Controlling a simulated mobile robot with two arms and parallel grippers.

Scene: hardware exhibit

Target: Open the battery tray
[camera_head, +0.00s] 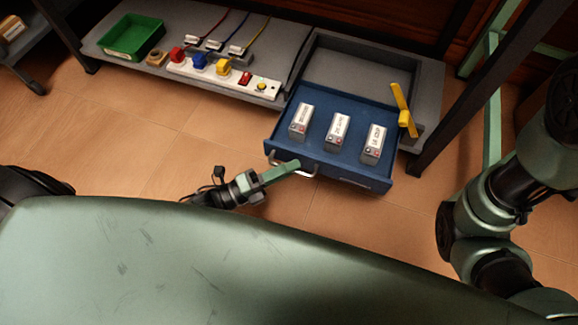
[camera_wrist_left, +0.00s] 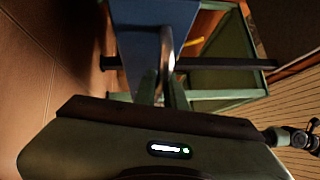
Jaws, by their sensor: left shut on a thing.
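The blue battery tray (camera_head: 330,155) is a drawer pulled out from the grey low shelf at the right. Three white batteries with printed labels (camera_head: 338,131) stand in it. A metal bar handle (camera_head: 307,172) is on its front; its left end meets my gripper. My left gripper (camera_head: 294,165) is shut on this handle. In the left wrist view the handle (camera_wrist_left: 166,52) runs between the fingers, with the blue tray front (camera_wrist_left: 140,15) behind it. My right arm shows at the right of the head view, but its gripper is out of frame.
A yellow lever (camera_head: 403,109) stands at the tray's right. On the shelf's left are a green bin (camera_head: 132,37) and a white strip (camera_head: 222,76) with coloured plugs. A dark post (camera_head: 478,90) rises right of the tray. The tiled floor before the shelf is clear.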

